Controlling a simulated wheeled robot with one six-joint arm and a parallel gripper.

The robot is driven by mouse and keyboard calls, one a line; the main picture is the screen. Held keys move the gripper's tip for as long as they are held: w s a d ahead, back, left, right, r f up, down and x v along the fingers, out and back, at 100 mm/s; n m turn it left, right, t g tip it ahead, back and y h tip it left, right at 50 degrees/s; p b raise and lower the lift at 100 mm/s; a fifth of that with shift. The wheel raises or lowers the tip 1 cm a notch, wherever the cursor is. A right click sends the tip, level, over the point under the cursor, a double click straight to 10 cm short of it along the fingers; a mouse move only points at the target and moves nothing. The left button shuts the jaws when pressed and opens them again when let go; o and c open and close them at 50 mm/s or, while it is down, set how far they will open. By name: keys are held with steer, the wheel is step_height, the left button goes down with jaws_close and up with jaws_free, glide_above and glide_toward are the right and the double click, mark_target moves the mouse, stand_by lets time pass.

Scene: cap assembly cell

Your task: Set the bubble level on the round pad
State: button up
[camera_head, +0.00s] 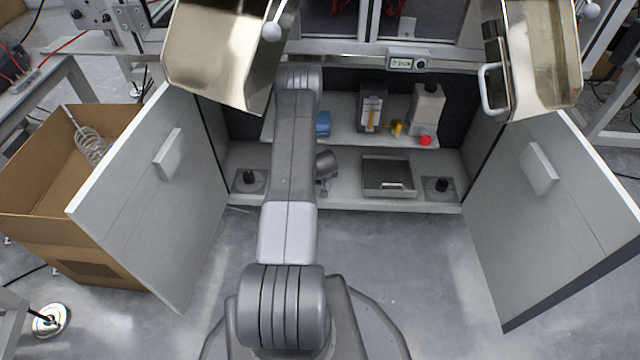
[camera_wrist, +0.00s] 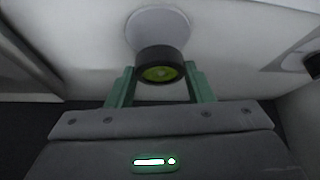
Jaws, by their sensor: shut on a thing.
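In the wrist view, the bubble level (camera_wrist: 161,72) is a short black cylinder with a yellow-green face. It sits between the green fingers of my gripper (camera_wrist: 160,78), which is shut on it. The round pad (camera_wrist: 157,24) is a pale disc on the light surface just beyond the level. The level covers the pad's near edge in this view; I cannot tell whether the two touch. In the head view, my arm reaches into the low cabinet and hides the pad, the level and my gripper's fingers.
Open cabinet doors stand at left (camera_head: 150,200) and right (camera_head: 555,210). The upper shelf (camera_head: 345,131) holds a blue item, a boxed item, a yellow item and a grey bottle (camera_head: 427,103). A metal tray (camera_head: 388,172) and black knobs (camera_head: 249,177) (camera_head: 441,184) are below.

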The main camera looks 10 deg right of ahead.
steer(key=shift+w+f+b, duration=0.15)
steer(key=shift+f+b, duration=0.7)
steer(key=shift+f, duration=0.9)
steer(key=shift+f, duration=0.1)
steer(key=o, duration=1)
steer(key=shift+r, duration=0.4)
steer(key=p+v, duration=0.2)
steer(key=v, duration=0.5)
steer(key=shift+p, duration=0.35)
